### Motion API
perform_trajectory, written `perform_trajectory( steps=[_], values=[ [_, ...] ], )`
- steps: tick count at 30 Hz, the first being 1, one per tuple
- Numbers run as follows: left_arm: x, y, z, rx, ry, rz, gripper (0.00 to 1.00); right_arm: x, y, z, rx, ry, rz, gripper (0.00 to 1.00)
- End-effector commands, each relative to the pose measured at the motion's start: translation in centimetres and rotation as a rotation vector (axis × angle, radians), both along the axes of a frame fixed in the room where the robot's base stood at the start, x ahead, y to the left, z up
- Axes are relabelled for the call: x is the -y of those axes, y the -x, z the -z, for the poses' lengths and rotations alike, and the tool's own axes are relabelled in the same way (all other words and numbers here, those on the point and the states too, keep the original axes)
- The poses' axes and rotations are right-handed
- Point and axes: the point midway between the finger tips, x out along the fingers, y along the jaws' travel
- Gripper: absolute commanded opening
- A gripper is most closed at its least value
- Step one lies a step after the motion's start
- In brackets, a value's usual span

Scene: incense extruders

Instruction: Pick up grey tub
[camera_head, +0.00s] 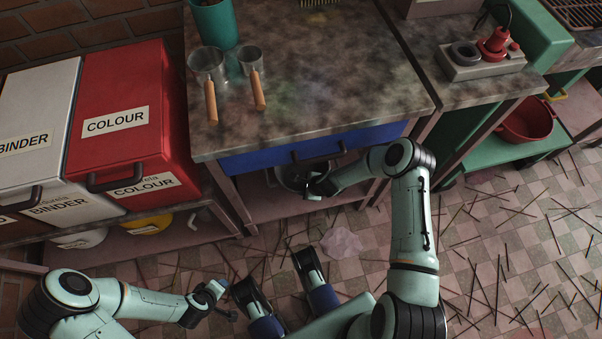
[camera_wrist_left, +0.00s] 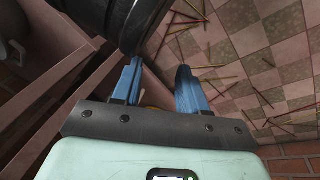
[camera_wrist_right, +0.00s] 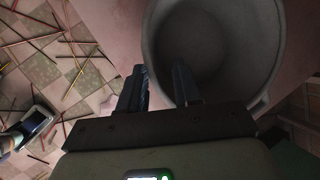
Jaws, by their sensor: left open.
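The grey tub (camera_head: 289,178) sits under the blue-fronted table, partly hidden by my right arm and the table. In the right wrist view the tub (camera_wrist_right: 225,40) shows its round, empty inside. My right gripper (camera_head: 313,188) is at the tub's near rim. In its wrist view the right gripper (camera_wrist_right: 160,85) has one finger over the tub's inside and the other outside, with the wall between them. I cannot tell whether they press on it. My left gripper (camera_head: 222,300) is open and empty at the lower left, and its fingers stand apart in the left wrist view (camera_wrist_left: 160,85).
The worktop (camera_head: 330,95) above holds a green pot (camera_head: 214,25) and two metal scoops with wooden handles. Red (camera_head: 130,110) and white (camera_head: 40,130) bins stand at left. A red bowl (camera_head: 527,120) is on a green shelf at right. Sticks litter the tiled floor.

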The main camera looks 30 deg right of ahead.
Motion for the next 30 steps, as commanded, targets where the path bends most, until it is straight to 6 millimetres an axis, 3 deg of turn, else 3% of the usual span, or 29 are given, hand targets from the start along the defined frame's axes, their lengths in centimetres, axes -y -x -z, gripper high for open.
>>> perform_trajectory(
  steps=[8,18,27,29,30],
  values=[
    [-0.2,1.7,1.6,-0.058,0.003,-0.003,0.43,-0.6,-0.8,1.9,0.0,0.0,-0.003,0.33],
    [-0.8,5.7,4.9,-0.193,0.011,-0.013,0.43,-1.8,-2.4,5.6,0.001,0.001,-0.003,0.33],
    [-0.9,6.2,5.0,-0.209,0.012,-0.014,0.43,-1.8,-2.6,5.8,0.001,0.001,-0.003,0.33],
    [-0.9,6.2,5.0,-0.209,0.012,-0.014,0.43,-1.8,-2.6,5.8,0.001,0.001,-0.003,0.16],
    [-0.8,6.2,5.0,-0.208,0.012,-0.014,0.43,-1.8,-2.6,5.8,0.001,0.001,-0.003,0.03]
  ],
)
